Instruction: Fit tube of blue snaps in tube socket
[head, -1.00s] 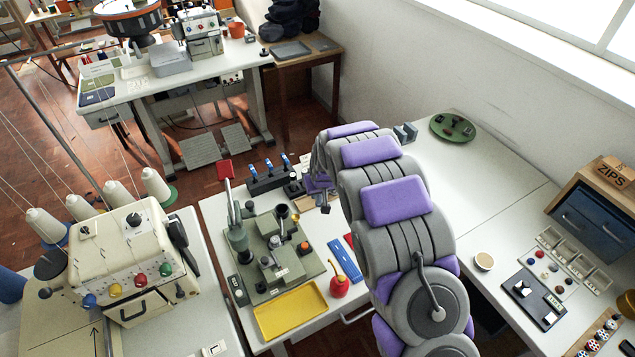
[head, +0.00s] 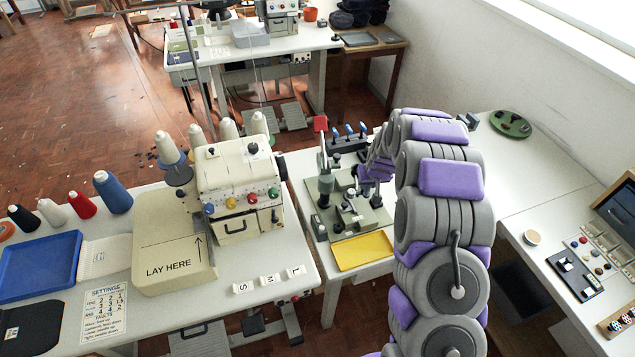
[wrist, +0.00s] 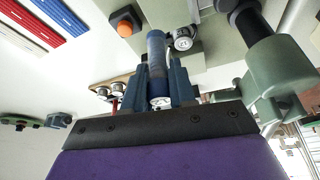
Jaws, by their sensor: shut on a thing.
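In the wrist view a slim tube with a dark blue body and a pale round end (wrist: 156,52) stands between the dark jaws of my gripper (wrist: 162,88). The jaws are shut on it. In the head view my gripper (head: 374,188) is over the right side of the green snap press (head: 325,213); the tube is too small to make out there. In the wrist view the press's green body (wrist: 275,85) and a round silver-rimmed fitting (wrist: 182,39) are close by the tube. I cannot tell which part is the tube socket, or whether the tube touches it.
A black rack with several blue-topped tubes (head: 348,138) stands behind the press. A yellow tray (head: 362,251) lies in front of it. An orange button (wrist: 125,27) shows beside the tube. A cream sewing machine (head: 238,190) stands left.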

